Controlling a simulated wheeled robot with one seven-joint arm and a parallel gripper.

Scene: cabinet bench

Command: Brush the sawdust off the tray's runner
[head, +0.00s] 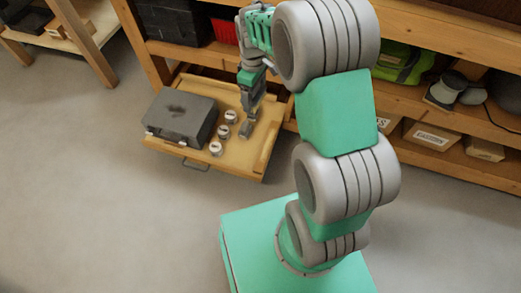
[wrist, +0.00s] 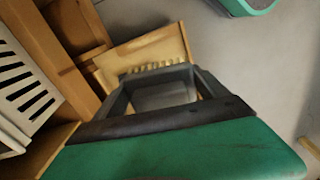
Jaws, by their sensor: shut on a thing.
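The wooden tray (head: 185,165) is pulled out from under the bench. A raised wooden strip, which looks like its runner (head: 269,147), lies along its right side. I cannot make out sawdust on it. My gripper (head: 249,117) points down over the right part of the tray, left of that strip. It is shut on a dark grey thing, which looks like a brush (head: 246,130), low over the tray. Whether it touches the wood I cannot tell. In the wrist view a row of pale tufts (wrist: 165,65) shows against the wood of the tray.
A dark case (head: 181,117) stands on the tray's left. Three small jars (head: 224,131) stand in a row between the case and my gripper. Bench posts and shelves with boxes (head: 430,136) lie behind and to the right. The floor at left is clear.

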